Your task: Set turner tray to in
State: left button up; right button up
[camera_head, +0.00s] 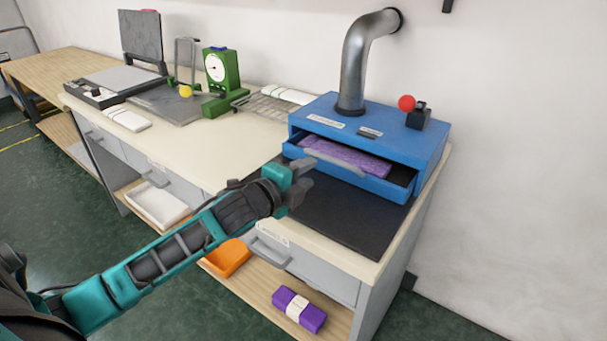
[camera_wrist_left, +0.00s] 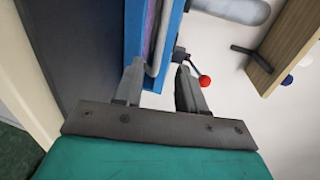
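The turner is a blue box (camera_head: 405,136) at the right end of the bench. Its blue tray (camera_head: 388,190) is partly pulled out at the front, with a purple knitted piece (camera_head: 350,158) in it and a grey bar handle (camera_head: 335,164). My left gripper (camera_head: 303,177) is just in front of the tray's left part, above the dark mat. In the left wrist view its two fingers (camera_wrist_left: 160,88) are apart, with the handle (camera_wrist_left: 163,42) ahead between them; I cannot tell whether they touch it. My right gripper is not in view.
A lever with a red ball (camera_head: 406,103) and a metal pipe (camera_head: 362,55) rise from the box. The dark mat (camera_head: 345,220) in front is clear. A green dial scale (camera_head: 220,75) stands further left. An orange bin (camera_head: 228,258) and a purple bundle (camera_head: 299,309) lie on the lower shelf.

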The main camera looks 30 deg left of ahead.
aim_at(329, 160)
pick_arm(q)
jog(key=shift+c, duration=0.2)
jog(key=shift+s+f+b, duration=0.15)
jog(key=shift+s+b, duration=0.05)
jog(key=shift+b, duration=0.2)
jog(key=shift+c, duration=0.3)
jog(key=b+x, duration=0.1)
jog(key=x, duration=1)
jog(key=shift+w+b, duration=0.3)
jog(key=shift+b, duration=0.1)
jog(key=shift+c, duration=0.4)
grip_shut()
